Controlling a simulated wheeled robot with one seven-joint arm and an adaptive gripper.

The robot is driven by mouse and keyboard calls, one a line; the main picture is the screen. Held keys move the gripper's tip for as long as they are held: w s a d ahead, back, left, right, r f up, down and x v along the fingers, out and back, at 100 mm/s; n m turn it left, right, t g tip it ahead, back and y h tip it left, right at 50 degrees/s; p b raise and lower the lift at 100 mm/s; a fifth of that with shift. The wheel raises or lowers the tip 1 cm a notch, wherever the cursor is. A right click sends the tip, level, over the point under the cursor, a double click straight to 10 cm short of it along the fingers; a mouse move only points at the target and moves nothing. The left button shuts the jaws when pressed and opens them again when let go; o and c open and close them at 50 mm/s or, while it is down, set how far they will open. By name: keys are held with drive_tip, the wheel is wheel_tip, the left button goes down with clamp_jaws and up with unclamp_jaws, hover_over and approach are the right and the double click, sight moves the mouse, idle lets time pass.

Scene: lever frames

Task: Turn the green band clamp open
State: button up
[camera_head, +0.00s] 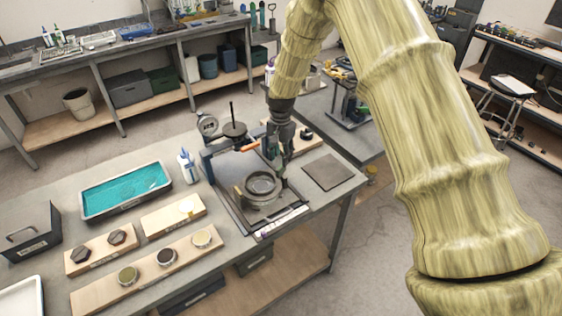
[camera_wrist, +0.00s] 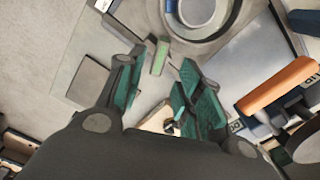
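The band clamp is a grey ring (camera_head: 262,187) on a dark base plate at the front of the bench. In the wrist view the ring (camera_wrist: 207,22) is cut off by the top edge. A short pale green lever (camera_wrist: 160,57) sticks out from beside the ring. My gripper (camera_wrist: 157,72) has its two green-padded fingers apart, with the lever in line with the gap near the fingertips. I cannot tell whether either finger touches it. In the head view my gripper (camera_head: 280,168) points down at the far right side of the ring, and the lever is mostly hidden there.
An orange handle (camera_wrist: 279,85) lies to the right in the wrist view, close to my right finger. A gauge (camera_head: 207,126) and a dark post stand behind the ring. A white bottle (camera_head: 188,168) stands left. A flat grey pad (camera_head: 328,172) lies right, leaving low room there.

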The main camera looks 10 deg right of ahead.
sight(281, 166)
drive_tip(key=shift+s+f+p, duration=0.1)
drive_tip(key=shift+f+p, duration=0.85)
drive_tip(key=shift+f, duration=1.4)
clamp_jaws()
